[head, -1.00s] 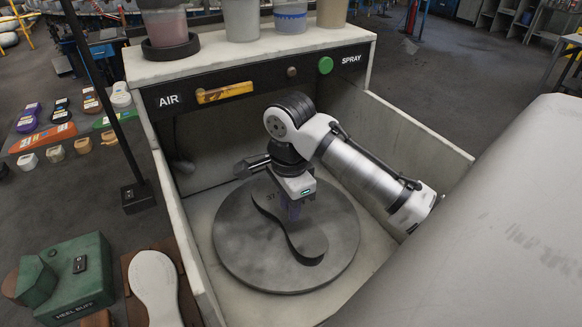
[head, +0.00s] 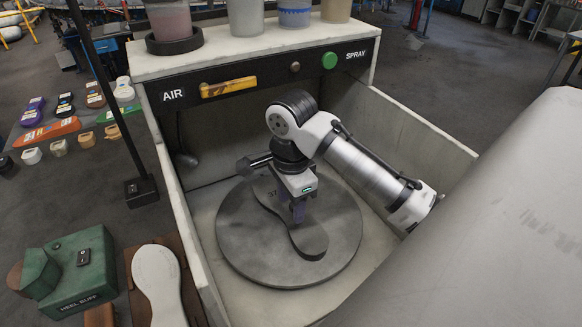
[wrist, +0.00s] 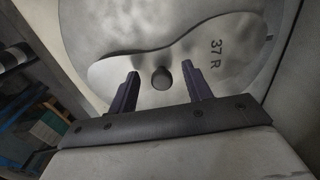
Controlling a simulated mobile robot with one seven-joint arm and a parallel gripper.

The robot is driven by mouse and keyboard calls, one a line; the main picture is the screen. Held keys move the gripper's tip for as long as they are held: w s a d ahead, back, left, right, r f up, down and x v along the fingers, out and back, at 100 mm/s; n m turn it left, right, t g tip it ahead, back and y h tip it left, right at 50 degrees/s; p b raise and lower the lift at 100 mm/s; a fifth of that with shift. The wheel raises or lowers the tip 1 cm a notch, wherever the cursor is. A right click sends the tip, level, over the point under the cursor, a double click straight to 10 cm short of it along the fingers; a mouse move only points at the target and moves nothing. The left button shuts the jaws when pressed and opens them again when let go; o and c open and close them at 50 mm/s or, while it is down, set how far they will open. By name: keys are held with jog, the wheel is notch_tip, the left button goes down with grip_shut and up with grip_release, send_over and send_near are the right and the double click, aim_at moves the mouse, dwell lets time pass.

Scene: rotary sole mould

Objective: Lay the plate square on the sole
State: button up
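The sole-shaped grey plate (wrist: 200,58) is marked 37 R and has a round dark knob (wrist: 161,78). It lies on the round grey turntable (head: 240,255), which also shows in the wrist view. In the head view the plate (head: 308,238) runs from upper left to lower right, partly hidden by my gripper. No separate sole can be made out beneath it. My gripper (wrist: 160,76) is open over the plate, with one dark purple finger on each side of the knob. Gaps show between the knob and both fingers. In the head view the fingers of my gripper (head: 297,212) point down at the plate.
The turntable sits in a pale open-topped booth (head: 415,128). Its panel carries a yellow handle (head: 228,89) and a green button (head: 330,61). Several cups stand on its top shelf. A green heel buff unit (head: 75,270) and a pale sole form (head: 157,285) are outside, left.

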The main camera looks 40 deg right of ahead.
jog(key=shift+r, duration=0.1)
notch_tip(320, 180, up, 12)
jog(key=shift+b, duration=0.4)
dwell(0.3)
